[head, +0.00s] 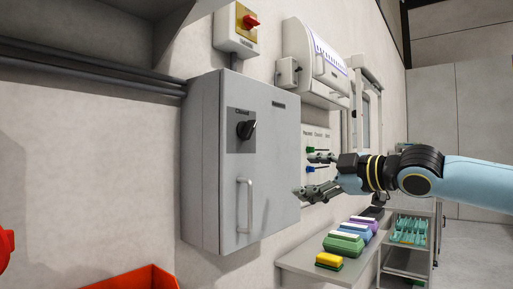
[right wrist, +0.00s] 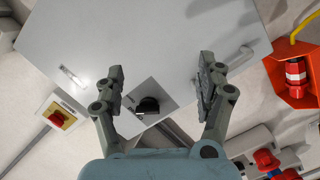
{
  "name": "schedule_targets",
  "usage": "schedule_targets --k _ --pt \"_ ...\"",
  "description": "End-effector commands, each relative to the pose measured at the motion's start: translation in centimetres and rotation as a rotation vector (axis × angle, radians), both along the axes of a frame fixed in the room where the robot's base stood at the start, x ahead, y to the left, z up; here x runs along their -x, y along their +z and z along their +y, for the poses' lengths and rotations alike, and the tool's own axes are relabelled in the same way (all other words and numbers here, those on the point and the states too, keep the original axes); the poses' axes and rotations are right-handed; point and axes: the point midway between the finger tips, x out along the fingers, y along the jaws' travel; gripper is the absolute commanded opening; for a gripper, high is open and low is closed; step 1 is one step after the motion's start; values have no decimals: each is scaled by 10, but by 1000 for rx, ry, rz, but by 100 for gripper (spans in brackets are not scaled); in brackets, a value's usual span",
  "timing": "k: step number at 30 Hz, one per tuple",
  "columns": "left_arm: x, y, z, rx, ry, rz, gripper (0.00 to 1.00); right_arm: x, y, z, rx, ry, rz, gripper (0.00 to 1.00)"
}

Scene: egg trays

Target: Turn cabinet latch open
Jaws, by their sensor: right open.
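A grey wall cabinet (head: 275,150) hangs in the middle of the head view with its door shut. Its latch, a black knob (head: 246,129), sits on a dark plate labelled "Closed" (head: 241,112). A silver bar handle (head: 245,205) is lower on the door. My right gripper (head: 305,172) is open and empty, at the right of the cabinet in the head view. In the right wrist view the black knob (right wrist: 148,105) lies between the spread fingers (right wrist: 161,72), with no visible contact. My left gripper is not in view.
A yellow switch box with a red knob (head: 247,22) is above the cabinet. A shelf (head: 300,262) with several coloured cartons stands below right. An orange bin (head: 140,278) is at the lower left. The space before the door is clear.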

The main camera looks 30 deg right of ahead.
Motion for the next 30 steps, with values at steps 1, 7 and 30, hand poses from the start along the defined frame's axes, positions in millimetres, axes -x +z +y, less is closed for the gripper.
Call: schedule_targets --k 1,7,30 --pt "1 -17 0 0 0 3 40 9 26 27 -44 64 -18 73" --pt "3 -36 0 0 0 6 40 36 94 71 -16 173 -90 73" --pt "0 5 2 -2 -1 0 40 -9 104 88 -19 168 -109 73"
